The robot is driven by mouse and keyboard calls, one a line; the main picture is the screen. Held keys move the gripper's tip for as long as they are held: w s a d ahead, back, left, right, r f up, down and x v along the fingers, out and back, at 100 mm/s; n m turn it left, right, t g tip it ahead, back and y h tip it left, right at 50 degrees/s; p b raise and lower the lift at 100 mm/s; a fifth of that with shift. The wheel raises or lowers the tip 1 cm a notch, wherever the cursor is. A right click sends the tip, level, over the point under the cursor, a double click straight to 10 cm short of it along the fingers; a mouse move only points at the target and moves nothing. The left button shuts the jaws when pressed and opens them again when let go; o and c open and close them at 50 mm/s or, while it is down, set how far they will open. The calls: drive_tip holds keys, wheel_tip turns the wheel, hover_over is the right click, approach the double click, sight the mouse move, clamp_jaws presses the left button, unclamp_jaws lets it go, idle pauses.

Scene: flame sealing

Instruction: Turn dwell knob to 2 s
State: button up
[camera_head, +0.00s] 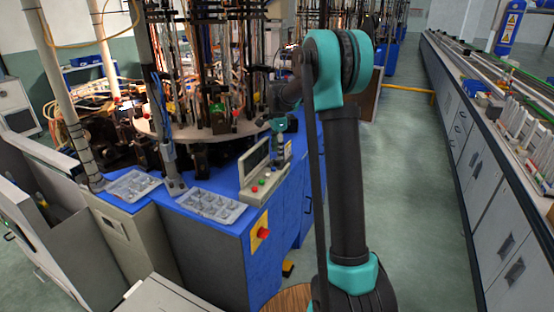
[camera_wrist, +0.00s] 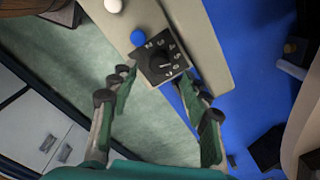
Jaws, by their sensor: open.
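The dwell knob (camera_wrist: 159,62) is a black round knob on a dark square plate with white numerals around it. It shows near the middle of the wrist view, on the beige control panel (camera_wrist: 196,33). A short light pointer line shows on the knob, but I cannot tell surely which numeral it marks. My gripper (camera_wrist: 155,78) is open, with one finger to the left of the dial plate and one to the right. I cannot tell whether either touches it. In the head view my gripper (camera_head: 279,124) hangs over the panel's far end, and the knob is not clearly visible.
A blue button (camera_wrist: 138,38) and a white button (camera_wrist: 113,6) sit beside the dial. Trays (camera_head: 210,205) lie left. The aisle floor (camera_head: 405,200) is clear.

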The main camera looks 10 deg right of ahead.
sight(277, 162)
drive_tip(key=shift+f, duration=2.1)
clamp_jaws()
